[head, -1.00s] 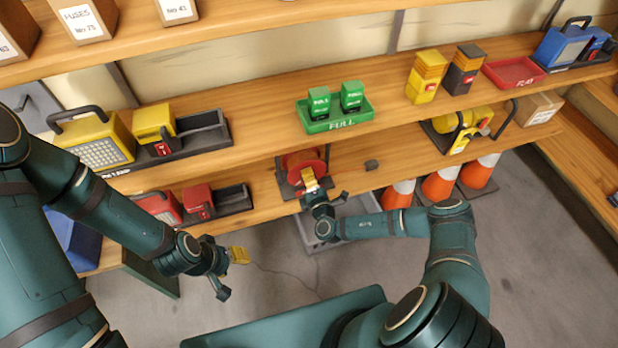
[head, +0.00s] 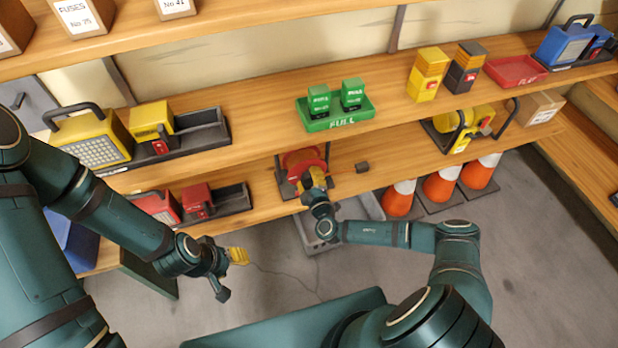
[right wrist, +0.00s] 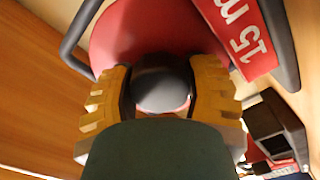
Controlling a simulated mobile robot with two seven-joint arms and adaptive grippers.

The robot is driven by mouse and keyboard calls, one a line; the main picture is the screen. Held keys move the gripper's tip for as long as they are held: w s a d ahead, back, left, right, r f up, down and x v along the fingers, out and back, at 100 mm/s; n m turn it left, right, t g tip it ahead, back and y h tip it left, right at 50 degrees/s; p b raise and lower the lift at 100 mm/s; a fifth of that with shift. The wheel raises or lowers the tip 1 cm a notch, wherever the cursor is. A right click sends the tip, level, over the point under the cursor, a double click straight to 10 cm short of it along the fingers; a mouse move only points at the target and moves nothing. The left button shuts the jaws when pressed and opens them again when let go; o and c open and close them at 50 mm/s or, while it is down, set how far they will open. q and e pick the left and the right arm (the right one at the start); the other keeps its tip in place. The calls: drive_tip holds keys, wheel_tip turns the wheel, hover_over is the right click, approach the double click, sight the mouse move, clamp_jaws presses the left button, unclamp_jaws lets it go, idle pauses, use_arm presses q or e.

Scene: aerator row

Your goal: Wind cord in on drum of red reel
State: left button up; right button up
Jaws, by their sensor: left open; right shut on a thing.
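The red reel (head: 303,158) stands on the lower shelf in a dark frame. In the right wrist view its red side (right wrist: 135,28) fills the middle, with a "15 m" label. My right gripper (head: 318,180) is at the reel's front. In the right wrist view its yellow-padded fingers (right wrist: 162,92) are shut on a dark round knob (right wrist: 162,88) in front of the red side. My left gripper (head: 234,275) is open and empty, low in front of the shelf. A thin dark line (head: 280,275) runs across the floor; I cannot tell if it is cord.
A grey bin (head: 368,208) stands on the floor below the reel. Orange cones (head: 440,186) stand right of it. A green tray (head: 340,121) sits on the shelf above.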

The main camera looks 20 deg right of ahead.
drive_tip(key=shift+a+m, duration=0.1)
drive_tip(key=shift+m, duration=0.3)
drive_tip(key=o, duration=1.2)
drive_tip(key=s, duration=1.2)
drive_tip(key=shift+d, duration=0.25)
